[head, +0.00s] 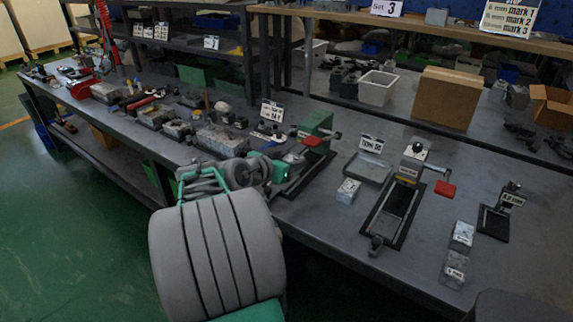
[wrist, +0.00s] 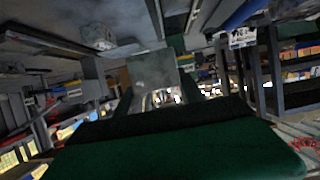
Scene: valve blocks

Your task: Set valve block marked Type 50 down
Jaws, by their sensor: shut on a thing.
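In the wrist view, my gripper (wrist: 153,92) is shut on a plain grey block (wrist: 150,68), with a dark finger on each side. No marking is readable on the block's visible face, so I cannot confirm its type. In the head view, my gripper and the held block cannot be made out clearly around the end of my arm, near the green fixture. A shallow grey tray (head: 367,169) stands right of centre with a sign (head: 371,144) that seems to read Type 50. A small labelled block (head: 348,190) stands on the bench in front of the tray.
A green fixture (head: 320,124) with a red handle stands near my arm's end. A clamp fixture (head: 407,170) stands right of the tray. Two labelled blocks (head: 462,235) (head: 454,270) are near the front edge. A cardboard box (head: 447,98) and white bin (head: 377,88) stand behind.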

